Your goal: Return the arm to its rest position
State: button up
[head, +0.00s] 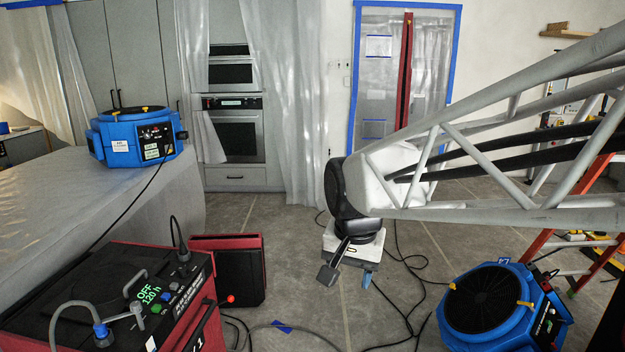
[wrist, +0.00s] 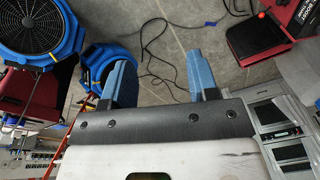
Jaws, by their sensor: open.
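My arm, a pale lattice of tubes, reaches in from the right side of the head view and ends in a dark round wrist joint. My gripper (head: 348,278) hangs below that joint, pointing down over the grey tiled floor. In the wrist view, the two blue fingers of my gripper (wrist: 162,78) stand well apart with nothing between them. The gripper is open, empty and clear of every object. The near part of my arm lies outside the head view.
A blue air mover (head: 490,300) sits on the floor at right, beside a red ladder (head: 598,215). Another blue fan unit (head: 138,140) stands on the plastic-covered counter (head: 60,195). A red-and-black machine (head: 100,290) fills the lower left. Black cables (head: 408,300) cross the floor.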

jog(key=s+d+f+n, duration=0.1)
jog(key=s+d+f, duration=0.1)
jog(key=s+d, duration=0.4)
jog(key=s+d+f+n, duration=0.2)
jog(key=s+d, duration=0.4)
jog(key=s, duration=0.4)
jog(key=shift+s+f+t+h, duration=0.3)
jog(key=shift+s+t, duration=0.05)
jog(key=shift+t, duration=0.05)
